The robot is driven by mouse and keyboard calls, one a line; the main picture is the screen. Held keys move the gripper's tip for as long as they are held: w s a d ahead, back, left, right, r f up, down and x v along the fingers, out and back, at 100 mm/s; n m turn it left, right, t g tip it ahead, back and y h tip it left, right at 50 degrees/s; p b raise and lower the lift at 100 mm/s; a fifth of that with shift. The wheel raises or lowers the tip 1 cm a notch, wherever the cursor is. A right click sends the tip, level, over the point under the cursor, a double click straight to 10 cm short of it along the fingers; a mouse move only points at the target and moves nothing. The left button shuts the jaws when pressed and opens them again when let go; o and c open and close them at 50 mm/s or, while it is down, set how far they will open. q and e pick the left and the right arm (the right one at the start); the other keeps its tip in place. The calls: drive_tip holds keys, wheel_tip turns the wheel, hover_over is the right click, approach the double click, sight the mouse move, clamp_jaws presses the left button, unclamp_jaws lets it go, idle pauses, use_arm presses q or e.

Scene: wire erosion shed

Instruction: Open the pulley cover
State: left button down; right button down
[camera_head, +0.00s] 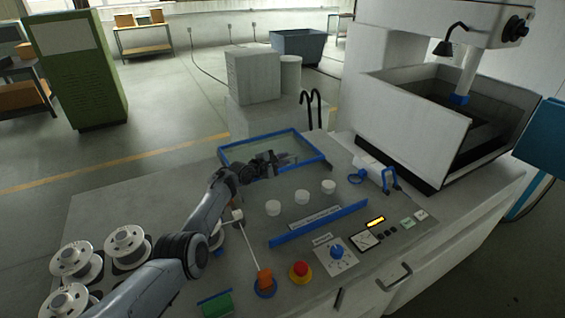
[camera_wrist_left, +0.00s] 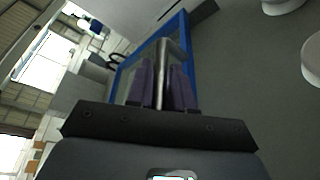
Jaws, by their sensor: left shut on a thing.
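The pulley cover (camera_head: 256,139), a clear panel in a blue frame, lies near the far edge of the grey bench top in the head view. Its blue frame also shows in the left wrist view (camera_wrist_left: 151,39). My left gripper (camera_head: 283,160) reaches over the panel. In the wrist view its two dark purple fingers (camera_wrist_left: 162,85) are shut on a shiny metal bar, which looks like the cover's handle (camera_wrist_left: 162,60). I cannot tell whether the cover is flat or slightly raised. My right gripper is not in view.
A red button (camera_head: 300,271) and dial (camera_head: 337,252) are nearer. White spools (camera_head: 127,246) stand at left. The machine tank (camera_head: 415,125) rises at right.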

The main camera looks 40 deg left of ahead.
use_arm(q)
drive_tip(key=c, duration=1.3)
unclamp_jaws()
drive_tip(key=shift+a+f, duration=0.2)
drive_tip(key=shift+f, duration=0.1)
drive_tip(key=shift+o, duration=1)
drive_tip(key=shift+a+r, duration=0.1)
drive_tip(key=shift+w, duration=0.1)
drive_tip(key=shift+r, duration=0.15)
drive_tip(key=shift+s+r+p, duration=0.25)
drive_tip(key=shift+s+p, duration=0.35)
drive_tip(key=shift+p, duration=0.15)
drive_tip(key=p+v, duration=0.4)
drive_tip(key=v, duration=0.5)
drive_tip(key=shift+s, duration=0.35)
